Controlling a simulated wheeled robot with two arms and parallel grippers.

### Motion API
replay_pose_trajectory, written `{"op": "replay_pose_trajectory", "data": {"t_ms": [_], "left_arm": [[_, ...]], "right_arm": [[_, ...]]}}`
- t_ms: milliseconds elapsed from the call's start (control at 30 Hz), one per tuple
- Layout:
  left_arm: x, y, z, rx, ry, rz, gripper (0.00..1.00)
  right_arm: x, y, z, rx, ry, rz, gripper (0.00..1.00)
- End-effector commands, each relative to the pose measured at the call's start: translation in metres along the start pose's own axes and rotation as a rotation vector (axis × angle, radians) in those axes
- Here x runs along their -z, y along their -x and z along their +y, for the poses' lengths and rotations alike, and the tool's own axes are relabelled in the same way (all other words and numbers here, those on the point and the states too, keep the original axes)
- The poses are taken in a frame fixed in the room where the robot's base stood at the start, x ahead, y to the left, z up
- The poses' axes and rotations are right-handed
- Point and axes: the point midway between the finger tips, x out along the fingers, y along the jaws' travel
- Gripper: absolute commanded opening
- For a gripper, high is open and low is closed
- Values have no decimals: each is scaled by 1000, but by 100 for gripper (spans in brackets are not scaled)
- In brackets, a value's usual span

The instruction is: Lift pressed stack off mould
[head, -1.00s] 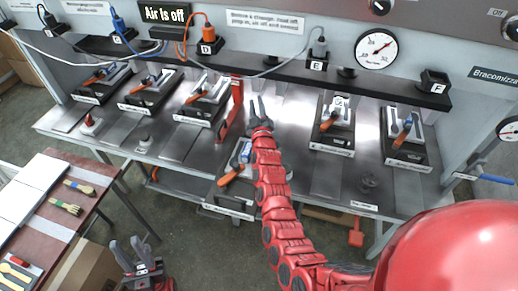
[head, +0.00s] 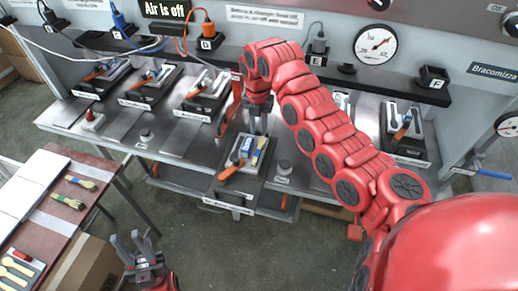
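A dark mould (head: 232,188) with an orange handle (head: 230,170) sits at the front middle of the bench. On it lie a blue-and-white piece (head: 240,150) and a yellow-and-blue piece (head: 259,152); I cannot make out how they are stacked. My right gripper (head: 258,128) points down just behind and above these pieces. Its two fingers look apart, and I see nothing between them. My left gripper (head: 135,245) is open and empty at the bottom left, away from the bench. My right arm hides part of the bench on the right.
Several similar moulds stand along the bench, one at the right (head: 406,140). A red upright (head: 228,118) and a grey knob (head: 283,168) flank the middle mould. A brown table (head: 85,215) with brushes stands at left. A sign reads "Air is off" (head: 165,9).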

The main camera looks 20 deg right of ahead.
Motion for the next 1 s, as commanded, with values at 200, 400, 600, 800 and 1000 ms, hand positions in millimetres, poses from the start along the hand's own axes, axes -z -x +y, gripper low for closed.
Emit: {"op": "replay_pose_trajectory", "data": {"t_ms": [200,400,600,800,1000], "left_arm": [[4,-25,-1,0,0,0,32],[5,-31,-2,0,0,0,32],[8,-50,-2,0,0,0,32],[10,-59,-3,0,0,0,32],[10,-59,-3,0,0,0,32]], "right_arm": [[1,-37,2,-3,0,5,27],[-1,-54,3,-6,0,-3,27],[-5,-76,5,-5,0,3,27],[-9,-100,4,-6,-3,-1,27],[-10,-107,5,-8,-2,-5,27]]}}
